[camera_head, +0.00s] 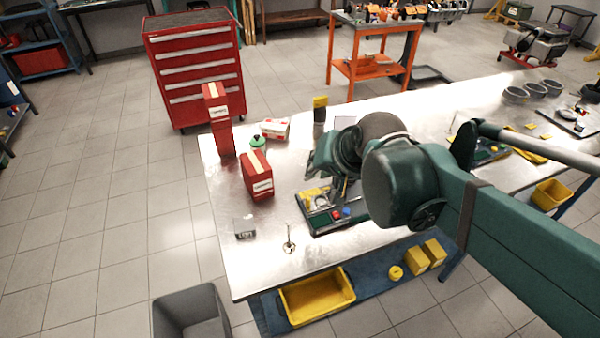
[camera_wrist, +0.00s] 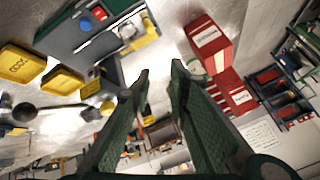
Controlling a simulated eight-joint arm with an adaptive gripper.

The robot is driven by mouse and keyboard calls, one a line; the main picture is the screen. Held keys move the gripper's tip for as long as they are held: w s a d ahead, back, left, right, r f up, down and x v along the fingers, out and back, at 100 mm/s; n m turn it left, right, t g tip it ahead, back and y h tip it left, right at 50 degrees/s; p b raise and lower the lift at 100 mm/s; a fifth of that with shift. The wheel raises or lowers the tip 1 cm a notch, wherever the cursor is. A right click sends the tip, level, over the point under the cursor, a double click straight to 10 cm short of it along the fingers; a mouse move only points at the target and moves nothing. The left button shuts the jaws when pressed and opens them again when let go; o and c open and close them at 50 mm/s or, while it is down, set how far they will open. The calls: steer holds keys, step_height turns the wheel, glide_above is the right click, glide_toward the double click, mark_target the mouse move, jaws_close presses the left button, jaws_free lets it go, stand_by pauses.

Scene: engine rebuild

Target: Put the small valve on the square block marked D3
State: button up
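A small metal valve (camera_head: 289,240) stands upright, stem up, on the metal table near its front edge in the head view. A small grey square block (camera_head: 244,227) with a dark marking lies to its left; the marking is too small to read. The valve and block are apart. My gripper (camera_wrist: 161,70) is open in the wrist view, with a clear gap between its fingers and nothing held. In the head view my arm largely hides the gripper, beyond and to the right of the valve. I cannot make out the valve or the grey block in the wrist view.
A green tray (camera_head: 318,228) with red and blue parts lies right of the valve. Red boxes (camera_head: 257,176) stand behind the block. A yellow bin (camera_head: 318,297) sits below the table's front edge. The tabletop around valve and block is clear.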

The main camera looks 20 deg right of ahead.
steer(key=s+a+f+n, duration=0.1)
steer(key=s+a+n, duration=0.3)
steer(key=s, duration=0.3)
steer(key=shift+f+n+g, duration=0.15)
steer(key=shift+n+g, duration=0.15)
steer(key=shift+n, duration=0.6)
steer(key=shift+o, duration=0.4)
steer(key=shift+s, duration=0.1)
